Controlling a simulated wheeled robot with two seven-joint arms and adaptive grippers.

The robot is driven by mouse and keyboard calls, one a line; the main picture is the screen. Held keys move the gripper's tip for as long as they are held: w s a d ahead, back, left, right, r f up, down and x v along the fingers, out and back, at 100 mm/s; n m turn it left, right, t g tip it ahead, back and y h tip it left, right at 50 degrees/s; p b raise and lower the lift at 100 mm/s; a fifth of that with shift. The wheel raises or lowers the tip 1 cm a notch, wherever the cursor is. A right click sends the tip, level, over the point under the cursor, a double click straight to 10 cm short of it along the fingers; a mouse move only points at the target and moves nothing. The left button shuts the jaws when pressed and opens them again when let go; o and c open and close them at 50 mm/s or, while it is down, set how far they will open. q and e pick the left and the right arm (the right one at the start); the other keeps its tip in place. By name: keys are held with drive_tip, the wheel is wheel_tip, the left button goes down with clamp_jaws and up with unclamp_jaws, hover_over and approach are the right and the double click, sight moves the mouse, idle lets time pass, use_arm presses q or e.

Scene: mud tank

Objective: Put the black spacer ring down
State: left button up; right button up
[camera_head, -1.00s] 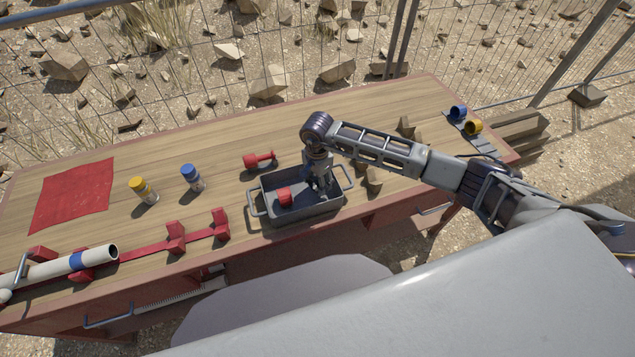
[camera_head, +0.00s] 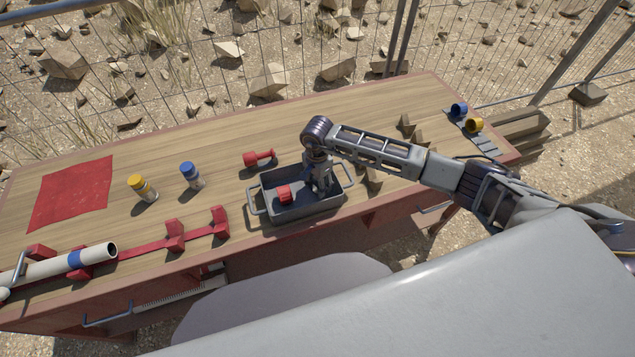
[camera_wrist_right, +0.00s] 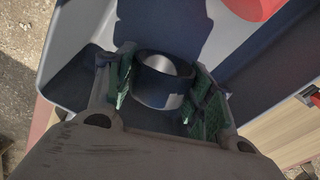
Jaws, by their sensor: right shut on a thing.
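The black spacer ring (camera_wrist_right: 163,80) is between the two fingers of my right gripper in the right wrist view. It is a short dark cylinder with an open centre. My right gripper (camera_head: 320,188) points down into the grey tray (camera_head: 302,212) on the table and is shut on the ring. In the wrist view the gripper's green finger pads (camera_wrist_right: 165,92) flank the ring, low over the tray floor. I cannot tell whether the ring touches the floor. In the head view the gripper hides the ring. My left gripper is not in view.
A red part (camera_head: 284,194) lies in the tray, left of the gripper. A red dumbbell-shaped part (camera_head: 260,158) lies behind the tray. Blue (camera_head: 459,110) and yellow (camera_head: 474,125) rings sit at the far right.

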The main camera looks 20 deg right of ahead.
drive_tip(key=shift+f, duration=0.2)
drive_tip(key=o, duration=0.8)
drive_tip(key=shift+r, duration=0.2)
drive_tip(key=shift+r+p, duration=0.45)
drive_tip(key=shift+p, duration=0.1)
drive_tip(key=shift+w+r, duration=0.1)
drive_tip(key=shift+r, duration=0.25)
wheel_tip(320, 180, up, 11)
drive_tip(key=shift+r+b, duration=0.15)
drive_tip(key=shift+b, duration=0.75)
